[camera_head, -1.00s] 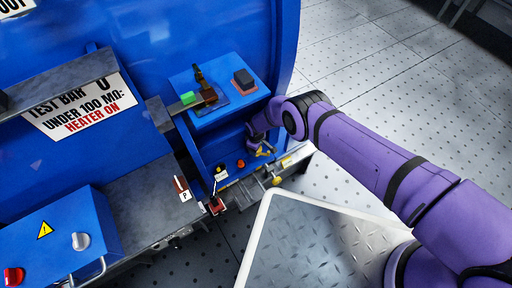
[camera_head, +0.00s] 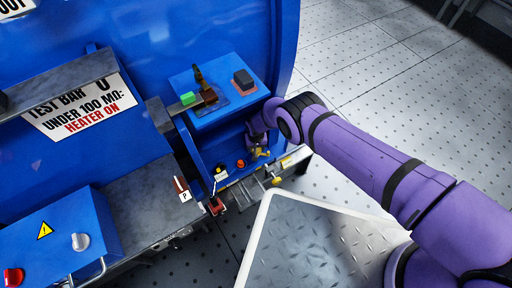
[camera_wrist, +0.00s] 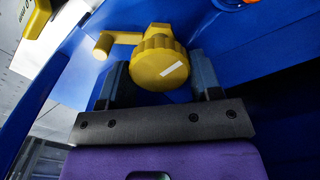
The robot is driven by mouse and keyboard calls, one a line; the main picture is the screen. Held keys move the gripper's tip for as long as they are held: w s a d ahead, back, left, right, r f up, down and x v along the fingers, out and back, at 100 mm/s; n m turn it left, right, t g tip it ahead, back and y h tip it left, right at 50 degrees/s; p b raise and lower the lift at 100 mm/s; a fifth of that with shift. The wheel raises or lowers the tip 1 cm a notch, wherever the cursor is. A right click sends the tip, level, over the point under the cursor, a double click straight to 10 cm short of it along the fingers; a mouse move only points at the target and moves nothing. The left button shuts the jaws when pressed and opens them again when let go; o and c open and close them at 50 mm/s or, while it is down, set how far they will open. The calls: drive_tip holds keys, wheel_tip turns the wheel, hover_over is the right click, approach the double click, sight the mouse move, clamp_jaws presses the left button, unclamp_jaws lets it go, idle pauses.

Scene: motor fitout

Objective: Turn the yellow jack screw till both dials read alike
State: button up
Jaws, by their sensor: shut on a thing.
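The yellow jack screw (camera_wrist: 158,58) shows in the wrist view as a ribbed round knob with a white stripe on its face and a crank handle (camera_wrist: 104,45) pointing left. My gripper (camera_wrist: 162,80) is shut on the knob, one dark finger on each side of it. In the head view the yellow screw (camera_head: 258,153) is small, low on the blue housing, and my gripper (camera_head: 261,145) is at it, partly hidden by my wrist. I cannot pick out two dials or their readings in either view.
A metal rail (camera_head: 140,205) runs left. Open floor (camera_head: 370,80) lies right.

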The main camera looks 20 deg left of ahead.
drive_tip(key=m, duration=0.3)
drive_tip(key=shift+s+d+f+m, duration=0.1)
drive_tip(key=shift+m, duration=2.1)
drive_tip(key=o, duration=0.9)
